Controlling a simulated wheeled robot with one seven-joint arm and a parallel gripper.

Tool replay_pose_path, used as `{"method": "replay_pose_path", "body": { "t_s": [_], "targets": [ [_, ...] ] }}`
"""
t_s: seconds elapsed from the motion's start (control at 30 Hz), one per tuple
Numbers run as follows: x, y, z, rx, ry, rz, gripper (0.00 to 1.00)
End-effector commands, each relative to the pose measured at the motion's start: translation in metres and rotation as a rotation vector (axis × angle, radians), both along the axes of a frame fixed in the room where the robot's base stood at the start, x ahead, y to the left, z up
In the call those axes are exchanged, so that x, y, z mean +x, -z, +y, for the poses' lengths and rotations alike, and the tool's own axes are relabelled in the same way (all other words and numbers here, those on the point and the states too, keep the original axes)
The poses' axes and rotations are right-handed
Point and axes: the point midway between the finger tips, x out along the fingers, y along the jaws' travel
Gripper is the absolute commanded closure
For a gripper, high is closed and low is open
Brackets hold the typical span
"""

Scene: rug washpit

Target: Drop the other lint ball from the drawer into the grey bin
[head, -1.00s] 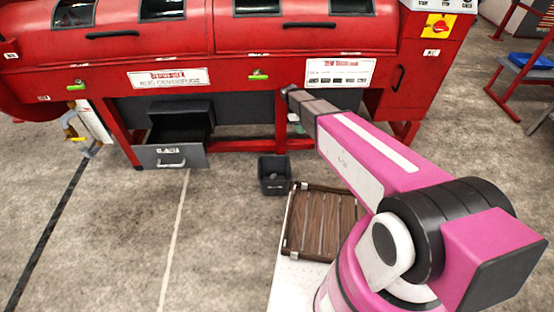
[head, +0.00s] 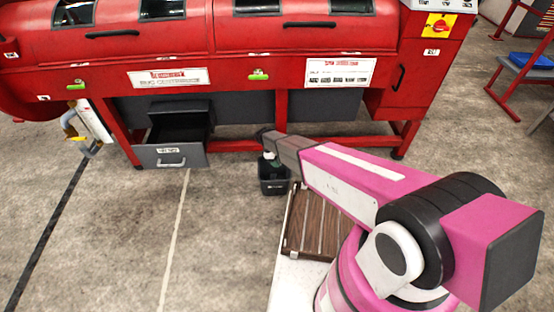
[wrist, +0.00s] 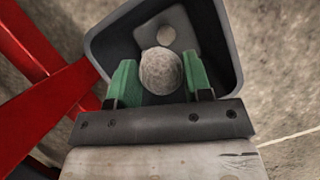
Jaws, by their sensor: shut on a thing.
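My gripper (wrist: 159,68) has green fingers and is shut on a round grey lint ball (wrist: 162,76) in the wrist view. The gripper and ball are over the open top of the grey bin (wrist: 232,62). A second, smaller-looking lint ball (wrist: 166,36) lies inside the bin. In the head view the dark grey bin (head: 273,187) stands on the floor, partly hidden by my arm's end. The drawer (head: 184,156) under the red machine is pulled open; its dark inside shows no lint ball that I can make out.
The red rug centrifuge (head: 230,45) stands behind the bin, with its red legs and lower rail close by. A brown slatted wooden thing (head: 312,222) is just right of and nearer than the bin.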

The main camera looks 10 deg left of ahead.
Motion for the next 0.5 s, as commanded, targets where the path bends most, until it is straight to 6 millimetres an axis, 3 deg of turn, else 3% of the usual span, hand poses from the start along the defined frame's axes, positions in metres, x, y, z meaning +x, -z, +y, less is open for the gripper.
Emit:
{"method": "replay_pose_path", "body": {
  "t_s": [0.3,0.5],
  "targets": [
    [0.001,0.035,0.0,-0.001,0.0,0.001,0.76],
    [0.001,0.041,0.0,0.0,0.0,0.0,0.76]
  ]
}}
